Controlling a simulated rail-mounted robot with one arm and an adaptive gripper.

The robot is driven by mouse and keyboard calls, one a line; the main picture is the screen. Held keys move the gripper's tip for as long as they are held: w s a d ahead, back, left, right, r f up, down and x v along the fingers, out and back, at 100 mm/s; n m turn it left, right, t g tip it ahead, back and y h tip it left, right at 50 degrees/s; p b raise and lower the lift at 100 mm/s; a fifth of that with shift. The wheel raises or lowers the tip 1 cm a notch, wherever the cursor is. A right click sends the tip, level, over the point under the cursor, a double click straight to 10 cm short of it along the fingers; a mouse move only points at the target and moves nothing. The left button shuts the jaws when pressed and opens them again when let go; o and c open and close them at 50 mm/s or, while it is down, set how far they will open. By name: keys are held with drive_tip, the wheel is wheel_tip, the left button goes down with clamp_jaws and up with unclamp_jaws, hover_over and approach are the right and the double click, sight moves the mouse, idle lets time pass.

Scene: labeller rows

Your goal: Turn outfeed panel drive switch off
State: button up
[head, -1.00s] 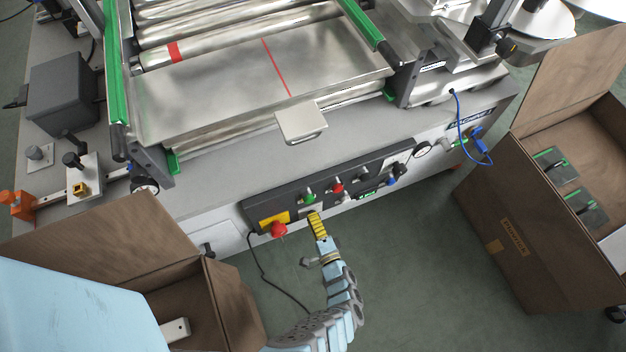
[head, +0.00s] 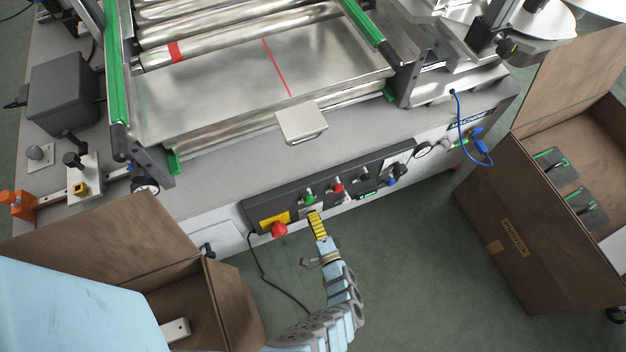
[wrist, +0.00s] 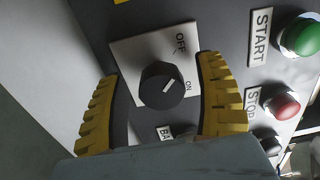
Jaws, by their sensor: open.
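The drive switch is a black rotary knob (wrist: 162,86) on a light plate (wrist: 128,58) marked OFF and ON, in the wrist view. Its white pointer line is directed at ON. My gripper (wrist: 165,100) is open, with one yellow ribbed finger on each side of the knob. A gap shows between the knob and the fingers. In the head view my gripper (head: 314,216) is at the dark control panel (head: 385,164) on the machine's front, and it largely hides the knob there.
A green START button (wrist: 303,36) and a red STOP button (wrist: 282,104) are right of the switch. A red mushroom button (head: 279,230) is on the panel's left end. Open brown boxes stand at left (head: 228,290) and right (head: 500,215). A black cable (head: 262,268) hangs below the panel.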

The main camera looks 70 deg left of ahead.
drive_tip(key=shift+d, duration=0.2)
drive_tip(key=w+d, duration=0.1)
drive_tip(key=d, duration=1)
drive_tip(key=shift+w+d, duration=0.15)
drive_tip(key=shift+d, duration=0.15)
